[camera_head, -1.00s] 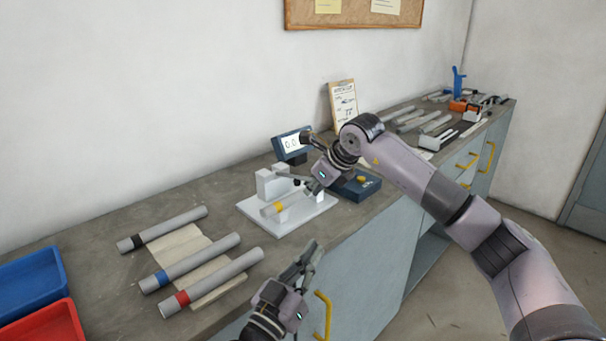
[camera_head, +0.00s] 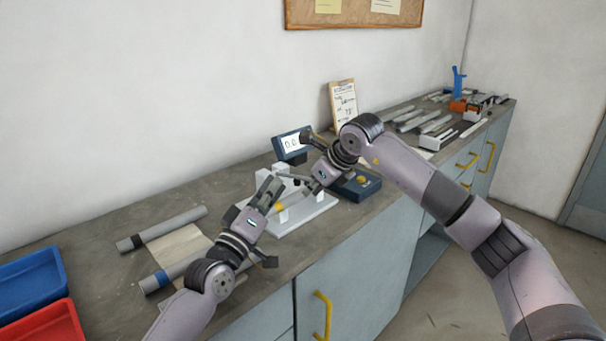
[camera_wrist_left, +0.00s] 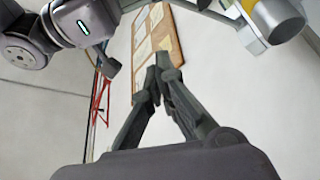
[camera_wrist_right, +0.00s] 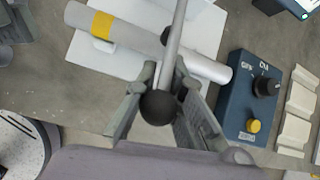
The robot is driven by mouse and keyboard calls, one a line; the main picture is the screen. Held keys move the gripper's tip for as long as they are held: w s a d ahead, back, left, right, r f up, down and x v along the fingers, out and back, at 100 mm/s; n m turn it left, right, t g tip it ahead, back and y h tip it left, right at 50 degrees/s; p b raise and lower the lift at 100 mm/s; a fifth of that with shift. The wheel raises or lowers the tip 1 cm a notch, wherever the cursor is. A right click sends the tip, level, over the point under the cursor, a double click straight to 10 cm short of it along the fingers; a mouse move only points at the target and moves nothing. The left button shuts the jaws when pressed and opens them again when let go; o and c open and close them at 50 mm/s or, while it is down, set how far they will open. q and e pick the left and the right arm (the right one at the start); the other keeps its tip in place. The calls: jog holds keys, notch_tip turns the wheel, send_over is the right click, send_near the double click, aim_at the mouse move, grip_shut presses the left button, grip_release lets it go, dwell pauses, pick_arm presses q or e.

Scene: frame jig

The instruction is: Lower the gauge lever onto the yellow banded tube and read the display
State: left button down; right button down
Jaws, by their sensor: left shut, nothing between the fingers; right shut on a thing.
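The yellow banded tube (camera_wrist_right: 135,36) lies on the white gauge stand (camera_head: 311,214); in the head view only its yellow band (camera_head: 279,207) shows clearly. My right gripper (camera_wrist_right: 160,95) is shut on the gauge lever (camera_wrist_right: 173,40) at its black ball knob (camera_wrist_right: 158,107). The lever passes above the tube; whether it touches cannot be told. The display (camera_head: 291,143) appears to read 0.0. My left gripper (camera_head: 270,187) is shut and empty in front of the stand, covering part of it. Its closed fingertips (camera_wrist_left: 157,75) show beside the tube end (camera_wrist_left: 281,25) in the left wrist view.
A blue control box (camera_head: 358,187) with a yellow button stands right of the stand. Blue (camera_head: 60,272) and red (camera_head: 70,318) trays sit far left.

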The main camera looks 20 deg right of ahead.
jog(key=shift+a+f, duration=0.1)
jog(key=shift+a, duration=0.15)
pick_arm(q)
jog(key=w+d, duration=0.2)
jog(key=d, duration=0.6)
jog(key=shift+w+d, duration=0.15)
jog(key=shift+w, duration=0.25)
